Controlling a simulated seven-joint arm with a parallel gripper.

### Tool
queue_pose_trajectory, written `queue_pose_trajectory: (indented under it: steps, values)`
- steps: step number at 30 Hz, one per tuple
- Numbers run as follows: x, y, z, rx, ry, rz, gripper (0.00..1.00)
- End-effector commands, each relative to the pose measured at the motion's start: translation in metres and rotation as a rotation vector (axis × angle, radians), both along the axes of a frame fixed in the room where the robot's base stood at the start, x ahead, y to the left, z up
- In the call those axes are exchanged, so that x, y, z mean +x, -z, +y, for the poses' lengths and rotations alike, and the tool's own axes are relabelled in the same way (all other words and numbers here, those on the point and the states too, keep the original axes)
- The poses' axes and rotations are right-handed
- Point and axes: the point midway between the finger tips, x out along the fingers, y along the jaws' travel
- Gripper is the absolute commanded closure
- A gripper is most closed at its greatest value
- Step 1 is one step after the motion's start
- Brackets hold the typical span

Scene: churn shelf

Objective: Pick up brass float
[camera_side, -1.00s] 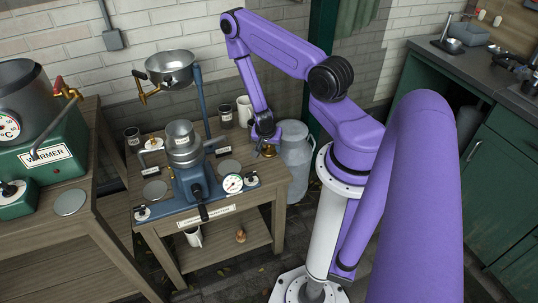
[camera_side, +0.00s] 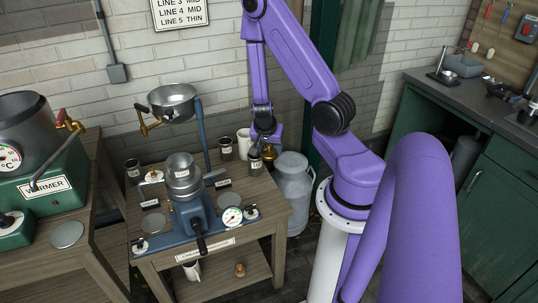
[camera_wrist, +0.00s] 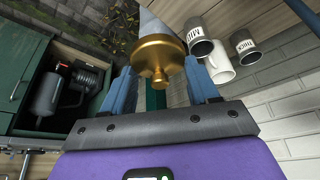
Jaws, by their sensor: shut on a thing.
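The brass float (camera_wrist: 157,56) is a golden rounded piece with a small knob, large between my blue fingers in the wrist view. My gripper (camera_wrist: 162,85) is shut on it. In the side view my gripper (camera_side: 267,141) is above the right back part of the wooden table (camera_side: 262,205), with the float (camera_side: 269,153) small and partly hidden at its tip. The float appears held up off the table.
A labelled jar (camera_side: 255,166) stands just below my gripper, with a white mug (camera_side: 243,142) and another jar (camera_side: 226,149) behind. A grey milk can (camera_side: 293,195) stands right of the table. The blue separator stand (camera_side: 190,205) is to the left.

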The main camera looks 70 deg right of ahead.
Motion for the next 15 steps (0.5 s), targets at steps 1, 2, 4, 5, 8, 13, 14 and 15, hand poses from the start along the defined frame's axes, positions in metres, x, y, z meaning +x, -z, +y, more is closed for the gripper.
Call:
queue_pose_trajectory:
  steps: [1, 2, 4, 5, 8, 13, 14, 15]
  values:
    - [0.001, -0.007, 0.0, -0.001, 0.0, -0.008, 0.69]
    - [0.001, -0.011, 0.0, 0.002, 0.0, -0.008, 0.69]
    - [0.001, -0.018, 0.001, 0.004, 0.0, -0.009, 0.69]
    - [0.001, -0.021, 0.001, 0.001, 0.001, -0.008, 0.69]
    - [0.001, -0.032, 0.0, 0.0, 0.001, -0.007, 0.69]
    - [0.001, -0.047, 0.001, 0.003, 0.001, -0.01, 0.69]
    - [0.001, -0.049, 0.001, 0.002, 0.002, -0.009, 0.69]
    - [0.001, -0.052, 0.001, 0.001, 0.002, -0.009, 0.69]
